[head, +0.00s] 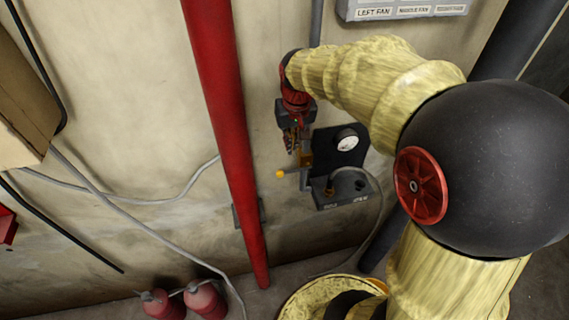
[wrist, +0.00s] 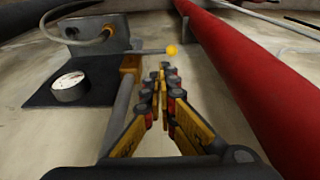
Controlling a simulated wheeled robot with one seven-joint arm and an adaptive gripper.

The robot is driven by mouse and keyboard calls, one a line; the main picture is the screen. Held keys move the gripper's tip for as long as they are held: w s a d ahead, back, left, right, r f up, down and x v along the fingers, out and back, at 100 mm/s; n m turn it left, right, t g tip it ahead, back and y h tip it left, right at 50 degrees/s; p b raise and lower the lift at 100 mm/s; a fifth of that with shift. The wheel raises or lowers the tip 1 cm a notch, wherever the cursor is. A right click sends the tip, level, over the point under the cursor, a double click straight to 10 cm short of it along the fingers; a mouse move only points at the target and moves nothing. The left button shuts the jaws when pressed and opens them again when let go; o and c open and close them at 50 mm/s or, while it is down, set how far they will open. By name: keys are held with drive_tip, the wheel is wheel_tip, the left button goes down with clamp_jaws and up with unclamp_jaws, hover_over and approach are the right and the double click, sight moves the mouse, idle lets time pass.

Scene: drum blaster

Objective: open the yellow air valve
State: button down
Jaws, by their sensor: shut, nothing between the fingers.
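The yellow air valve shows as a thin lever with a round yellow knob (head: 280,173), sticking out to the left of a small wall fitting. In the wrist view the knob (wrist: 171,50) is just beyond my fingertips, and the grey lever (wrist: 148,52) runs sideways from a pipe with a brass-coloured piece (wrist: 130,66). My gripper (head: 292,150) is above the lever in the head view, pointing down along the wall. In the wrist view my gripper (wrist: 162,68) is shut and empty, its tips close to the lever. I cannot tell whether they touch it.
A black plate with a white gauge (head: 347,140) and a grey box with a hose (head: 343,190) stand right of the lever. A thick red pipe (head: 228,130) runs to the left. Two red cylinders (head: 205,300) stand at the lower left.

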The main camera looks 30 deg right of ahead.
drive_tip(key=p, duration=0.2)
approach(287, 173)
wheel_tip(287, 173, down, 6)
drive_tip(key=w, duration=0.1)
drive_tip(key=shift+w+d+f, duration=0.2)
drive_tip(key=shift+w+d, duration=0.15)
drive_tip(key=shift+d, duration=0.1)
drive_tip(key=shift+w+f, duration=0.1)
drive_tip(key=shift+f, duration=0.1)
drive_tip(key=shift+a+h+b, duration=0.15)
drive_tip(key=shift+h+b, duration=0.15)
drive_tip(key=shift+b, duration=0.1)
drive_tip(key=shift+f, duration=0.15)
